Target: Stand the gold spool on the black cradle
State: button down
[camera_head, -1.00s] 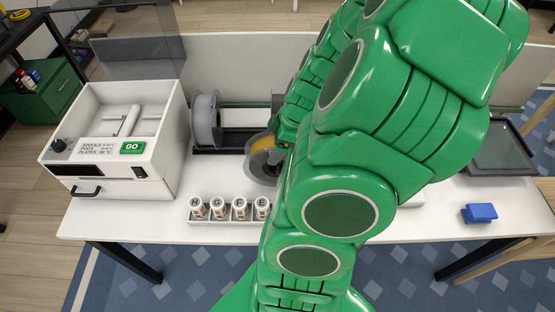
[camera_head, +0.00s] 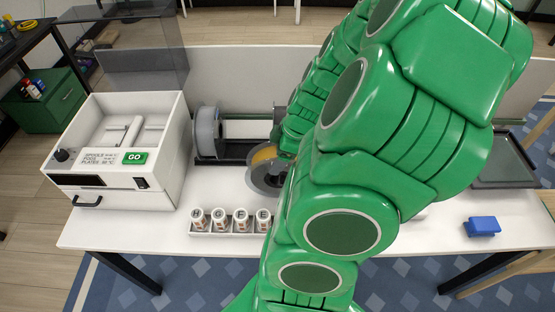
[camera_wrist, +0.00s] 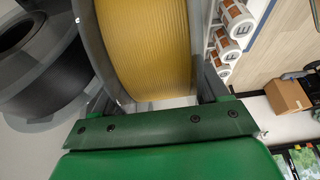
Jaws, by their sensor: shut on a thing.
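The gold spool (camera_head: 264,156), gold filament between grey flanges, is in my gripper, just right of and in front of the black cradle (camera_head: 232,151). In the wrist view the gold winding (camera_wrist: 147,40) fills the upper middle. My gripper (camera_wrist: 155,85) is shut on the spool, with its jaws at the spool's sides; the arm hides most of it in the head view. The cradle is a long black frame with a grey spool (camera_head: 208,130) standing at its left end. The cradle's right part is hidden behind my arm.
A white machine (camera_head: 124,150) with a green GO button stands left. A white rack (camera_head: 228,229) of several labelled containers lies in front of the cradle. A blue block (camera_head: 482,226) and a dark tray (camera_head: 503,165) are right. A dark spool (camera_wrist: 35,60) is close by in the wrist view.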

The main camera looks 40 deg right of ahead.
notch_tip(320, 180, up, 9)
jog(key=shift+f, duration=0.15)
jog(key=shift+w+a+r, duration=0.1)
jog(key=shift+r, duration=0.3)
jog(key=w+a+r+n+g+y, duration=0.1)
jog(key=w+a+r+n+g, duration=0.25)
jog(key=w+a+n, duration=0.55)
jog(key=w+d+f+n+g+h, duration=0.1)
jog(key=w+d+n+g, duration=0.2)
jog(key=w+d+n, duration=0.8)
notch_tip(320, 180, down, 10)
jog(key=s+d+m, duration=0.2)
jog(key=shift+f, duration=0.15)
dwell(1.3)
jog(key=shift+s+f, duration=0.1)
jog(key=shift+f, duration=0.45)
grip_release()
